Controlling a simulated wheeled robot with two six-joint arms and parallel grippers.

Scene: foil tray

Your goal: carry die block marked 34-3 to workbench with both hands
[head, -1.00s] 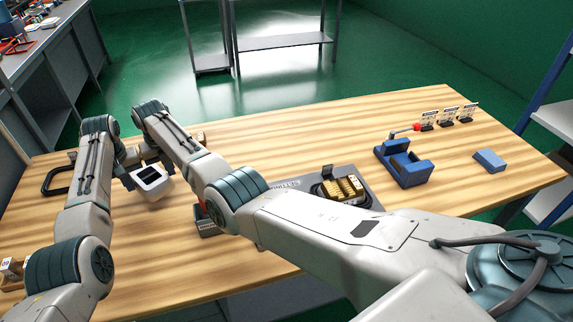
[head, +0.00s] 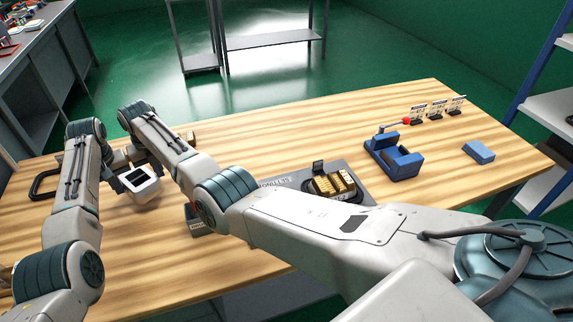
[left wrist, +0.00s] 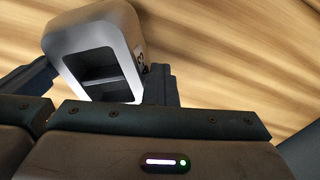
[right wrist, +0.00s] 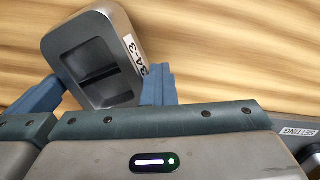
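The die block (head: 140,186) is a pale grey block with rounded edges and a dark opening, at the left of the wooden table. In the right wrist view the block (right wrist: 92,60) carries the label 34-3 on its side. My left gripper (head: 112,171) and right gripper (head: 141,155) are at the block, on different sides. In the left wrist view the block (left wrist: 95,50) sits tilted between the fingers, which appear to touch both sides. The right gripper's fingers likewise appear closed against it. Whether the block touches the table I cannot tell.
A grey setting plate with brass blocks (head: 334,185) lies mid-table, partly behind my right arm. A blue fixture (head: 394,158), a blue block (head: 479,151) and small sign cards (head: 437,109) stand to the right. A grey workbench (head: 38,75) is at far left. Green floor (head: 130,45) lies beyond.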

